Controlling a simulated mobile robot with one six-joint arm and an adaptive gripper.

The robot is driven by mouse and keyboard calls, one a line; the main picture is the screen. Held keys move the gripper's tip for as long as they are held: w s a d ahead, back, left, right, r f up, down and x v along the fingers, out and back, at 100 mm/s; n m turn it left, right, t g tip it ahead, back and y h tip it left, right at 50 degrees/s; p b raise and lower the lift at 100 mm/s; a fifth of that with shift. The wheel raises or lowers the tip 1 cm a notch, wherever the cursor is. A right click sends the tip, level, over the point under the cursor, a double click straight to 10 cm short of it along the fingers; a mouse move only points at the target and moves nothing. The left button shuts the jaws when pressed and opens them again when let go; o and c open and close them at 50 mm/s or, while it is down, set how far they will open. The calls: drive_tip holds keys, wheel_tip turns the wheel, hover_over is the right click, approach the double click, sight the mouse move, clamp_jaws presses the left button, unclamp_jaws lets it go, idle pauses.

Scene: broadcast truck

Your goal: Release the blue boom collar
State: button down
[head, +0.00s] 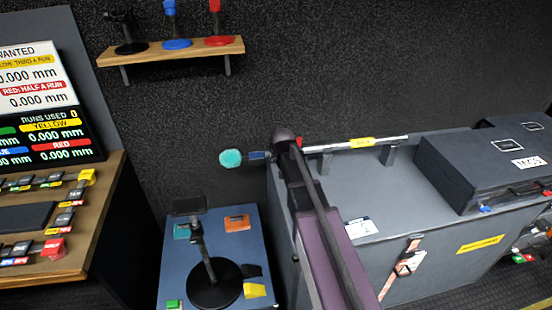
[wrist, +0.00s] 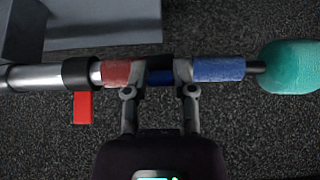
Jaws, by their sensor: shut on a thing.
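The boom pole (head: 335,147) lies level above a grey case, with a teal foam head (head: 230,158) at its left end. In the wrist view the foam head (wrist: 290,66) is at the right. The blue boom collar (wrist: 160,77) is a black ring with a blue tab, between a red sleeve (wrist: 115,73) and a blue sleeve (wrist: 218,69). My gripper (wrist: 160,92) is shut on the blue tab, a finger on each side. A second black collar (wrist: 76,72) with a red tab (wrist: 83,107) sits further left. In the head view my gripper (head: 284,145) hides the blue collar.
A black case (head: 480,165) stands on the grey case (head: 345,262) at right. A blue-topped stand (head: 175,265) with a black monitor stand is below the foam head. A wooden shelf (head: 170,52) is on the wall. A desk (head: 95,235) with screens is at left.

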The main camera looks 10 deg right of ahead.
drive_tip(key=shift+c, duration=2.2)
unclamp_jaws()
drive_tip(key=shift+w+r+p, duration=0.15)
drive_tip(key=shift+p, duration=0.15)
drive_tip(key=g+p, duration=0.1)
drive_tip(key=r+g+p, duration=0.1)
drive_tip(key=shift+w+p, duration=0.3)
drive_tip(key=shift+w, duration=0.05)
drive_tip(key=shift+s+r+g+p, duration=0.3)
drive_tip(key=shift+s+r+p, duration=0.3)
drive_tip(key=shift+r+p, duration=0.35)
drive_tip(key=p+v, duration=1.1)
drive_tip(key=v, duration=0.1)
drive_tip(key=s+f+g+b, duration=0.2)
drive_tip(key=s+f+b, duration=0.4)
drive_tip(key=s, duration=0.5)
drive_tip(key=s+f+g+b, duration=0.2)
drive_tip(key=s+f+b, duration=0.5)
drive_tip(key=s, duration=0.5)
drive_tip(key=shift+s+f, duration=0.15)
drive_tip(key=shift+f, duration=0.7)
